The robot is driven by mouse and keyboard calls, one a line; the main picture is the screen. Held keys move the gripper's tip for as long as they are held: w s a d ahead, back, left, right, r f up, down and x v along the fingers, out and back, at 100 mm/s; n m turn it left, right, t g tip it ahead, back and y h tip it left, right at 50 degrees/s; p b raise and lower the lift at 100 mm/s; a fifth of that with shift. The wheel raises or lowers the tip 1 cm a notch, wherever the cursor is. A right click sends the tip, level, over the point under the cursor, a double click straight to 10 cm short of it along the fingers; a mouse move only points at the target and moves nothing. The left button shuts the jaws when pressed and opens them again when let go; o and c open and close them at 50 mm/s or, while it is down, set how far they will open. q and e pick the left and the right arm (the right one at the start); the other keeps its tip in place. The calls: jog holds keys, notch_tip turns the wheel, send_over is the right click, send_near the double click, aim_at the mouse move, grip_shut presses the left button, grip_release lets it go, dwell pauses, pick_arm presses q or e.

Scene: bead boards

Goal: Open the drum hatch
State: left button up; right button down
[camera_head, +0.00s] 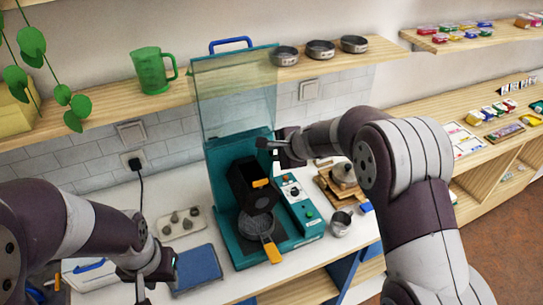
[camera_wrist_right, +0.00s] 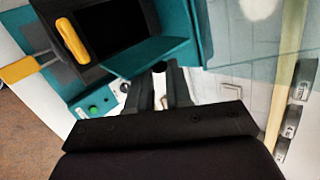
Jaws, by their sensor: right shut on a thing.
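A teal machine (camera_head: 293,238) stands on the white counter with a black drum (camera_head: 242,187) in it. The drum's front carries an orange handle (camera_head: 261,183), also seen in the right wrist view (camera_wrist_right: 72,40). A clear raised panel (camera_head: 235,98) with a blue handle stands above the machine. My right gripper (camera_head: 270,148) is at the machine's back right, beside the drum. In the right wrist view its fingers (camera_wrist_right: 165,84) are closed at a small black knob (camera_wrist_right: 158,67) next to the teal housing. My left gripper (camera_head: 155,279) hangs low at the front left, its opening unclear.
A round mesh tray (camera_head: 257,224) with an orange handle lies below the drum. A control box (camera_head: 297,200) is at the machine's right. A blue mat (camera_head: 197,268), a stone tray (camera_head: 181,223) and a metal cup (camera_head: 341,223) stand nearby. A shelf (camera_head: 112,105) runs behind.

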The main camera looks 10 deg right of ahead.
jog(key=shift+w+d+f+m+y+b, duration=0.1)
jog(key=shift+d+f+m+y+b, duration=0.35)
jog(key=shift+y+b, duration=0.25)
jog(key=c, duration=1.4)
grip_release()
jog(key=shift+o, duration=0.2)
jog(key=shift+w+a, duration=0.1)
jog(key=shift+a, duration=0.05)
jog(key=b+v, duration=0.2)
jog(key=v, duration=1)
jog(key=shift+d+r, duration=0.2)
jog(key=shift+d, duration=0.1)
